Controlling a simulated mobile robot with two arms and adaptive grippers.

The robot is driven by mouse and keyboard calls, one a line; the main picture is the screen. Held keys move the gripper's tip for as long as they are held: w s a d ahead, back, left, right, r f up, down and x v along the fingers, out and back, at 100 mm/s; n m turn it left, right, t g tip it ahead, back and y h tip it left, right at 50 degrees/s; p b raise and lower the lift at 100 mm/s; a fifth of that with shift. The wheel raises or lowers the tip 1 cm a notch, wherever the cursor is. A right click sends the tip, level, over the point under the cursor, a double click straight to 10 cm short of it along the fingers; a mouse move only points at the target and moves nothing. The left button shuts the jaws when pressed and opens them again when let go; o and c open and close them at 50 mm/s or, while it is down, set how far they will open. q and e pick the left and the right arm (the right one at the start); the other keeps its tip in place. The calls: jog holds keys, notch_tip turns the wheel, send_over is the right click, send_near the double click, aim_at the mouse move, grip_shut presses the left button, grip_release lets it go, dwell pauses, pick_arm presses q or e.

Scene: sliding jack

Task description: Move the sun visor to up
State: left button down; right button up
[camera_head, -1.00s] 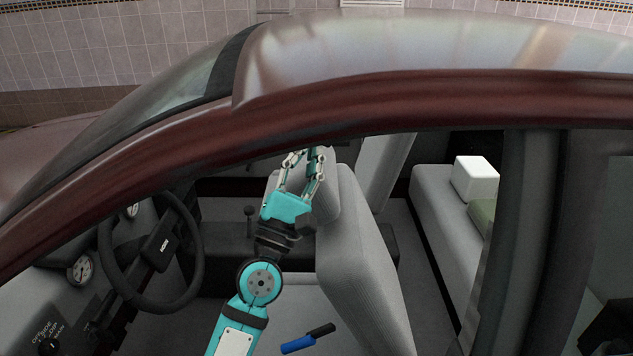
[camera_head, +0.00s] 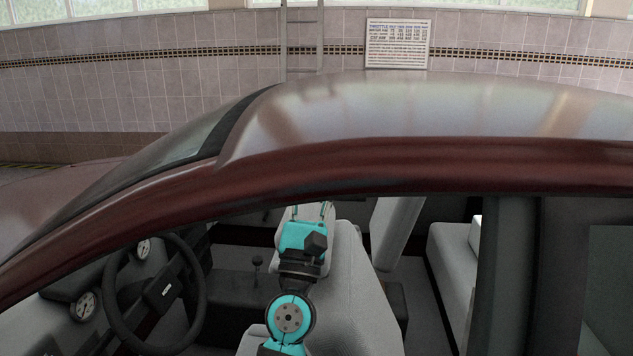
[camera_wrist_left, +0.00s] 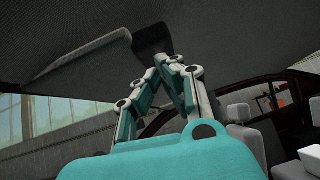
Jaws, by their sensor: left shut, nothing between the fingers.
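The sun visor (camera_wrist_left: 85,62) is a grey panel under the dark roof lining in the left wrist view, at upper left. It slants down from the roof, with a darker face below its lit edge. The roof hides it in the head view. My left gripper (camera_wrist_left: 166,64) is shut and empty, its fingertips together just right of the visor's near end; I cannot tell whether they touch it. In the head view my left gripper (camera_head: 313,208) is inside the car by the front seat headrest, its fingertips partly hidden by the roof rail. My right gripper is not in view.
The red-brown roof rail (camera_head: 430,165) runs across the door opening above my arm. The steering wheel (camera_head: 155,295) is to the left, the grey front seat (camera_head: 350,290) behind the arm. A dark recess (camera_wrist_left: 152,40) is in the roof lining near my fingertips.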

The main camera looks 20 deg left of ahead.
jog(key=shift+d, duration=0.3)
